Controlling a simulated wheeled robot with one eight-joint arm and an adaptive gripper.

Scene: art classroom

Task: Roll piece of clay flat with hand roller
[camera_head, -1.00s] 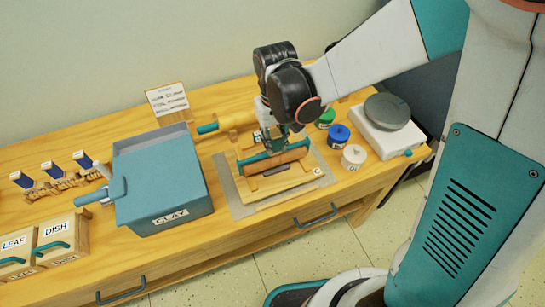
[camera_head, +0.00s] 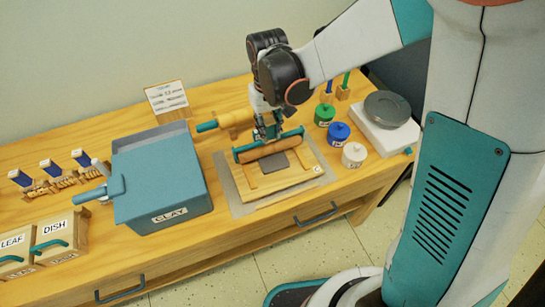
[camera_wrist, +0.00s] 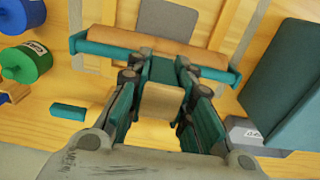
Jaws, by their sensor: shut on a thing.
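The clay (camera_head: 273,163) is a thin dark grey slab on the wooden board (camera_head: 297,180). It lies on the near side of the hand roller (camera_head: 271,148), and part of it may be hidden under the roller. The roller has an orange-brown cylinder in a teal frame and lies across the board. My gripper (camera_head: 267,128) is shut on the roller's handle from above. In the wrist view, my gripper (camera_wrist: 160,88) holds the roller (camera_wrist: 112,39), with the grey clay (camera_wrist: 167,20) visible beyond it. I cannot tell whether cylinder and clay touch.
A blue-grey clay box (camera_head: 160,180) stands left of the board. Blue (camera_head: 339,133), green (camera_head: 324,115) and white (camera_head: 354,155) jars stand at right. Another rolling pin (camera_head: 236,118) lies behind, near a sign (camera_head: 166,97). The table's front edge is close to the board.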

